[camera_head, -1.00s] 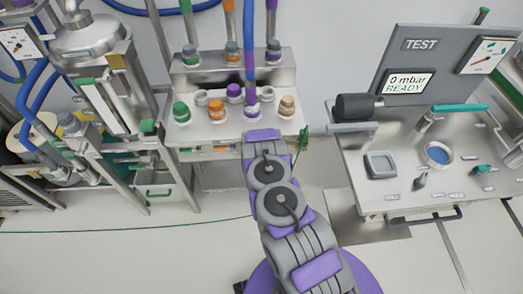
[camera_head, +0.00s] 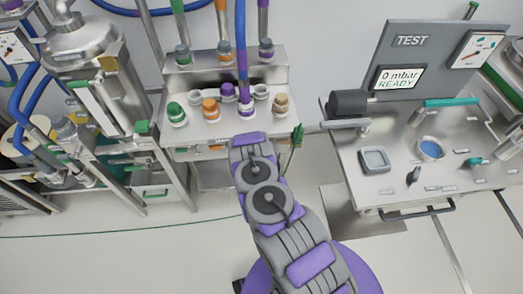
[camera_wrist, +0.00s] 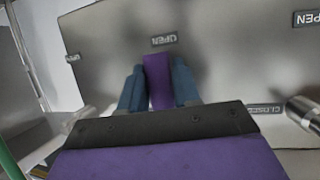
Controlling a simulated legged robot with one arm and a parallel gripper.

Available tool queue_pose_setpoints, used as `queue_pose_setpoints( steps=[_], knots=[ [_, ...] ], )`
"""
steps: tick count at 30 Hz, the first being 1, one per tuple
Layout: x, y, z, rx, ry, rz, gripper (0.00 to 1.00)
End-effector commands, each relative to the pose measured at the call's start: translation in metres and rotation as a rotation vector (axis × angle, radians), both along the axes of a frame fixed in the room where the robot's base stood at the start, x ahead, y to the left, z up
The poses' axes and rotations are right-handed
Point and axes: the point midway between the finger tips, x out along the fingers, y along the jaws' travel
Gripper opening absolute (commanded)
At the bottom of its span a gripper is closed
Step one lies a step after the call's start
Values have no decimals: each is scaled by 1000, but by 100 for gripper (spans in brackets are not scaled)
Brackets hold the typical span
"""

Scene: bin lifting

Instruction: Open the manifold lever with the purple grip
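In the wrist view the lever's purple grip (camera_wrist: 158,82) stands between the two blue-grey fingers of my gripper (camera_wrist: 160,88). The fingers lie along both sides of it with no clear gap, so my gripper looks shut on it. An OPEN label (camera_wrist: 163,40) is on the metal panel just beyond the grip's tip. A CLOSED label (camera_wrist: 262,109) is to the right. In the head view the manifold (camera_head: 205,133) is at upper middle; my arm hides the lever and my gripper there.
A metal lever end (camera_wrist: 303,108) is at the right of the wrist view, below another OPEN label (camera_wrist: 306,18). Green, orange and purple couplings stand on the manifold with hoses above. A test bench (camera_head: 375,195) is at right, a tank rack (camera_head: 110,110) at left.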

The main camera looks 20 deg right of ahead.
Motion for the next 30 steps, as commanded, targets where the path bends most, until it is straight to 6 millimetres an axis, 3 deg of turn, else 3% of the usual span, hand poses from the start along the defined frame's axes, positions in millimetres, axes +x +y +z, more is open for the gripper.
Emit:
queue_pose_setpoints(
  steps=[6, 17, 23, 30],
  knots=[
    [-1, 0, 0, 0, 1, 0, 52],
    [-6, 2, 2, 2, 0, -1, 52],
    [-23, 12, 13, 2, -2, -1, 52],
    [-57, 30, 26, 2, 4, 0, 52]
  ],
)
